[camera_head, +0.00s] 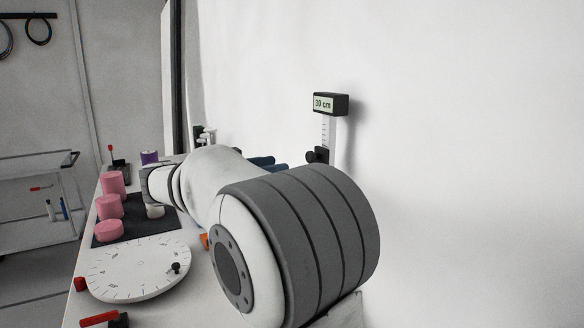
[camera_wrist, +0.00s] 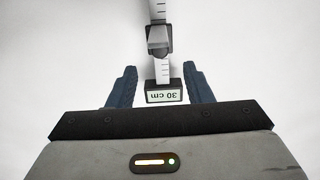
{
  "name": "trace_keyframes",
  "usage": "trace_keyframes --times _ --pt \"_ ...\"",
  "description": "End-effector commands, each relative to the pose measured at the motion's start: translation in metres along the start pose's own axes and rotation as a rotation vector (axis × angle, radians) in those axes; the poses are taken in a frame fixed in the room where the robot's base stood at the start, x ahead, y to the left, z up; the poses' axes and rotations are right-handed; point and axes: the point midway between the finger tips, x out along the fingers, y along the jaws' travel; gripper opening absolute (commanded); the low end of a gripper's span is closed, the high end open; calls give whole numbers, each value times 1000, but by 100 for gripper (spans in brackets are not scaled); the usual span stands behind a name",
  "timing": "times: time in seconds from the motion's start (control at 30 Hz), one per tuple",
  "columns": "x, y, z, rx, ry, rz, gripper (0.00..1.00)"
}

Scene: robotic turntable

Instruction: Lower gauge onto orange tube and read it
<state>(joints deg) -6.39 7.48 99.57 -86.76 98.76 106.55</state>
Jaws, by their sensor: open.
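The gauge (camera_head: 329,105) is on the white wall, with a black display reading 30 cm above a pale ruled scale and a black slider (camera_head: 317,156). In the wrist view the gauge display (camera_wrist: 166,97) appears upside down, with the slider (camera_wrist: 159,40) farther up the picture. My gripper (camera_wrist: 159,69) is open, with its blue fingers on either side of the display and scale, apart from them in the picture. Contact depth cannot be told. In the head view only bits of the blue fingers show behind my arm. A small orange piece (camera_head: 204,241) shows beside my arm; whether it is the tube is unclear.
A white round dial plate (camera_head: 138,273) with a black knob lies on the bench. Several pink cylinders (camera_head: 113,183) stand on a dark mat (camera_head: 158,223). A purple cylinder (camera_head: 149,157) is farther back. Red-handled items lie at the front. A cart (camera_head: 38,165) stands left.

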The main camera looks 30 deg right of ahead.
Motion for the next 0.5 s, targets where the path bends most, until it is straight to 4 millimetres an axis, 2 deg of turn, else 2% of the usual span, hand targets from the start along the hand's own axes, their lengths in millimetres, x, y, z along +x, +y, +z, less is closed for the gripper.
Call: trace_keyframes --times 0.5 --pt "69 0 -4 15 10 6 46"
